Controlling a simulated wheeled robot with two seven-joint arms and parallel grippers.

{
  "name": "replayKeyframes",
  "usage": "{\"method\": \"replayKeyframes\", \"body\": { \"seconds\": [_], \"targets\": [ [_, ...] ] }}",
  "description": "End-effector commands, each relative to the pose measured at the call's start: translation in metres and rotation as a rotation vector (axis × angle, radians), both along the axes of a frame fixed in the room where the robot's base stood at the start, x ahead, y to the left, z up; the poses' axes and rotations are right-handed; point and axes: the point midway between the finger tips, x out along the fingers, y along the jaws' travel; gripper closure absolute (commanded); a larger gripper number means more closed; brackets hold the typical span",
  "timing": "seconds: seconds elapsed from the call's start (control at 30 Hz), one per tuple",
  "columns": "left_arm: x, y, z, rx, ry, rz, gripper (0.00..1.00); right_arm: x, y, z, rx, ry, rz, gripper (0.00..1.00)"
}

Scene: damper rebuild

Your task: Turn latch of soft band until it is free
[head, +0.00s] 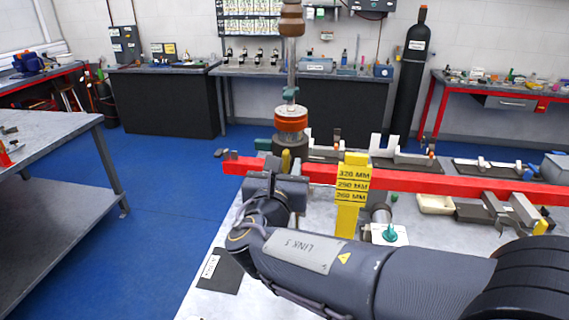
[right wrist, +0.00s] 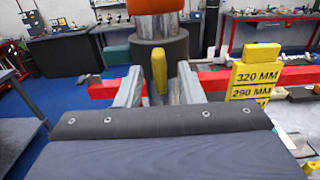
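A damper stands upright, with a rod (head: 291,62), a teal collar (head: 291,95) and an orange band (head: 291,121) above a dark grey cylinder (head: 291,143). In the right wrist view the orange band (right wrist: 160,27) is cut by the top edge. A yellow upright latch piece (right wrist: 158,70) shows in front of the dark cylinder (right wrist: 178,48). My right gripper (right wrist: 160,75) is open, its fingers either side of the yellow piece with visible gaps. My left gripper is not in view.
A red bar (head: 430,181) runs across at the damper's foot. A yellow gauge marked 320, 290 and 260 MM (head: 352,195) stands close right of my gripper. A cream tray (head: 435,204) and metal parts lie further right. Blue floor (head: 165,170) is clear at left.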

Motion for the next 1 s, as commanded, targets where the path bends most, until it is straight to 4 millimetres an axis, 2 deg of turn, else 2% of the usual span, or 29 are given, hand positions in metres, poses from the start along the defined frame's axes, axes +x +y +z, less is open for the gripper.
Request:
{"method": "replayKeyframes", "body": {
  "seconds": [0.1,0.37,0.57,1.0],
  "targets": [
    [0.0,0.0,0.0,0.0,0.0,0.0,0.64,0.0,0.0,0.0,0.0,0.0,0.0,0.67],
    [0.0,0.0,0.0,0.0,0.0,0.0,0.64,0.0,0.0,0.0,0.0,0.0,0.0,1.0],
    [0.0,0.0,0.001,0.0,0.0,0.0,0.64,0.0,0.0,0.0,-0.005,0.002,0.0,1.0],
    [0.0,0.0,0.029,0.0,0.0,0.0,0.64,-0.001,0.001,0.003,-0.177,0.037,0.001,1.0]
  ]
}}
